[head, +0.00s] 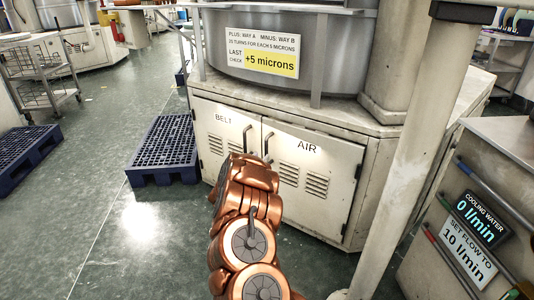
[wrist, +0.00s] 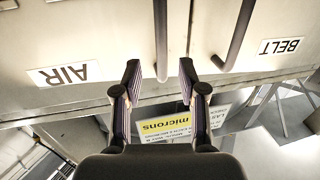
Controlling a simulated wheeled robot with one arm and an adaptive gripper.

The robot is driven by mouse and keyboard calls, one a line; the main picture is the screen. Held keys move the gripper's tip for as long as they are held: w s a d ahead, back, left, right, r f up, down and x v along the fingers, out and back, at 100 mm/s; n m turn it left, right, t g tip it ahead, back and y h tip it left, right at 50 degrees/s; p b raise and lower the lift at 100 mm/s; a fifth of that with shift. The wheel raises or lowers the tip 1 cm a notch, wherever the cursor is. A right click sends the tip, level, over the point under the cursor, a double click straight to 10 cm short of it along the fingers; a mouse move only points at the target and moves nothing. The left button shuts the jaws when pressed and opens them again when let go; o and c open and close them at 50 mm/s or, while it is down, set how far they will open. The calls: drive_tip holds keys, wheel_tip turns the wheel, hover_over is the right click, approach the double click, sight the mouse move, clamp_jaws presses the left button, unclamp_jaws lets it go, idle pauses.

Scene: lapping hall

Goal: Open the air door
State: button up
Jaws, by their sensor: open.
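The air door (head: 302,185) is the right-hand door of the pale cabinet under the round machine, labelled AIR. It looks closed. Its dark bar handle (head: 267,143) shows just above my arm. In the wrist view, which is upside down, the air door (wrist: 95,25) is on the left. Its handle (wrist: 161,38) hangs into the gap between my fingertips. My gripper (wrist: 159,72) is open, with one finger on each side of the handle's end and neither visibly touching it. In the head view my copper arm hides the gripper.
The belt door (head: 223,128) is beside it on the left, with its own handle (wrist: 236,36) close to one finger. A pale post (head: 405,150) stands in front at the right, near a cooling-water panel (head: 478,228). A blue pallet (head: 166,150) lies at the left.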

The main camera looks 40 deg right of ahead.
sight(267, 150)
drive_tip(key=shift+b+x, duration=1.05)
drive_tip(key=shift+x, duration=2.5)
clamp_jaws()
drive_tip(key=shift+d, duration=0.1)
drive_tip(key=shift+d+r, duration=0.1)
drive_tip(key=shift+s+a, duration=0.1)
drive_tip(key=shift+a, duration=0.1)
